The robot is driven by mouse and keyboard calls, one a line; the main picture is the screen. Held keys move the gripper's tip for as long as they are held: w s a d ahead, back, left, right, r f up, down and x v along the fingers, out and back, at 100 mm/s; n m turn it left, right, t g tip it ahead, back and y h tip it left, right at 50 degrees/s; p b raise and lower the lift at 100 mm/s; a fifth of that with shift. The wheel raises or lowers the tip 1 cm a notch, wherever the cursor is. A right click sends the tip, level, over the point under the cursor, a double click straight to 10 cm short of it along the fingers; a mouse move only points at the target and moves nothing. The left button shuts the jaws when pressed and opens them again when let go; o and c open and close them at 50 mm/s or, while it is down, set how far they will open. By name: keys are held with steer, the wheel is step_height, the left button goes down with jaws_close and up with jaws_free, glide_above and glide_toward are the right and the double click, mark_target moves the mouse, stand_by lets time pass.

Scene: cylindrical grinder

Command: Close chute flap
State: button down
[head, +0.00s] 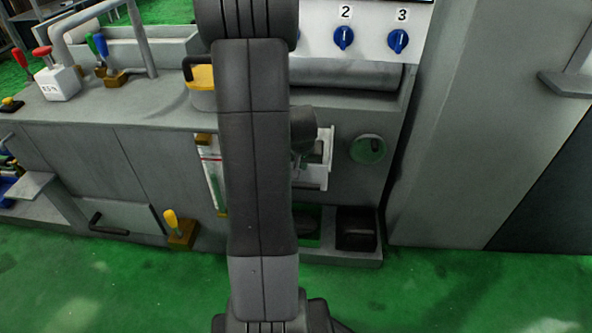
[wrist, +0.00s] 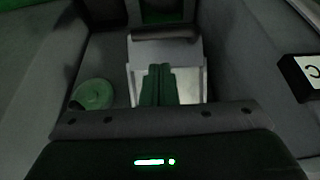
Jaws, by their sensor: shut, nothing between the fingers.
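The chute flap seems to be the light panel with white edges (head: 325,172) on the machine's front, right of my arm. It appears to jut out from the front, and my arm hides its left part. In the wrist view the same light panel (wrist: 192,88) lies behind my fingers, with a dark bar across its far end. My gripper (wrist: 159,70) is shut and empty, its two dark green fingers side by side over the panel. I cannot tell whether they touch it.
A round green knob (head: 368,149) sits right of the panel and shows at left in the wrist view (wrist: 92,94). A dark open bin (head: 357,229) stands below. Blue dials (head: 398,41) are above. A grey cabinet (head: 480,130) stands at right; green floor in front is clear.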

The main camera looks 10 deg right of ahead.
mark_target(304, 185)
steer(key=b+x, duration=0.4)
steer(key=x, duration=0.9)
steer(key=shift+f+b, duration=0.25)
steer(key=shift+b, duration=0.1)
steer(key=shift+d+f, duration=0.15)
